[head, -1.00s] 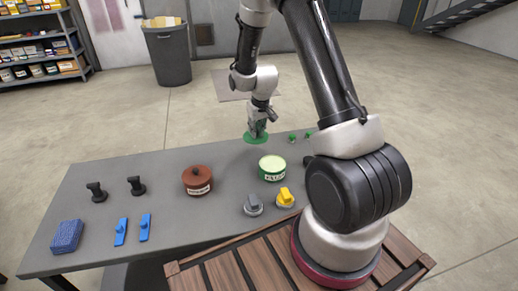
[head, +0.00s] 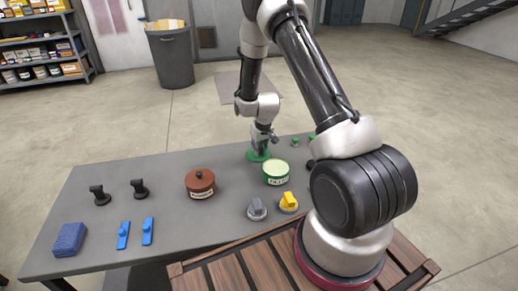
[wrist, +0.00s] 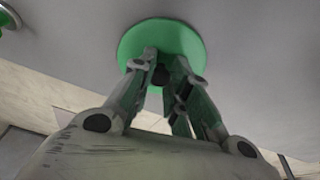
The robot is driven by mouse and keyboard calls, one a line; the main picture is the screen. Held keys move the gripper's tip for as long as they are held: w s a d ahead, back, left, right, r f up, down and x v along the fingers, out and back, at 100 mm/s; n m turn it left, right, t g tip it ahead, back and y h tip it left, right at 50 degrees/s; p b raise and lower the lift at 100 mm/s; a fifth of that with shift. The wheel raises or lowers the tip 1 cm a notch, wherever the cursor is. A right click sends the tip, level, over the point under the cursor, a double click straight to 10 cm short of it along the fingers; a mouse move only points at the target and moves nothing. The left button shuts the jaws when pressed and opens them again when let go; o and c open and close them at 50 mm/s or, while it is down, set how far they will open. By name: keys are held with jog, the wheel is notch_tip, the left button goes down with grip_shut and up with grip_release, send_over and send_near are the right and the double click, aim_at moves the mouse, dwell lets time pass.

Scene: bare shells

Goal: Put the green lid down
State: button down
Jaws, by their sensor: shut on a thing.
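The green lid (head: 259,155) is a flat round disc at the far edge of the grey table, behind and left of the open green tin (head: 276,173). My gripper (head: 262,148) is over the lid and shut on it. In the wrist view my gripper's fingertips (wrist: 166,62) meet at the middle of the lid (wrist: 188,36), where a dark knob shows between them. The lid looks level and very near the table top. I cannot tell whether it touches the table.
A brown lidded pot (head: 200,183) stands left of the tin. A grey knob (head: 257,209) and a yellow knob (head: 289,202) are in front. Small green pieces (head: 296,141) lie to the right. Black handles, blue clips and a blue sponge (head: 69,239) are at left. The table (head: 160,178) is clear left of the lid.

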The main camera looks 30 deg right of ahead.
jog(key=shift+f, duration=0.15)
jog(key=c, duration=1.4)
grip_release()
jog(key=shift+o, duration=0.2)
jog(key=v, duration=1.2)
notch_tip(320, 180, up, 14)
send_over(262, 158)
jog(key=s, duration=0.6)
jog(key=s+r, duration=0.4)
jog(key=s, duration=0.5)
jog(key=s+a+r, duration=0.1)
jog(key=s+r, duration=0.4)
jog(key=s, duration=0.4)
jog(key=s+r+t, duration=0.1)
jog(key=s+r, duration=0.4)
jog(key=s, duration=0.4)
jog(key=shift+a+r, duration=0.25)
jog(key=shift+a, duration=0.15)
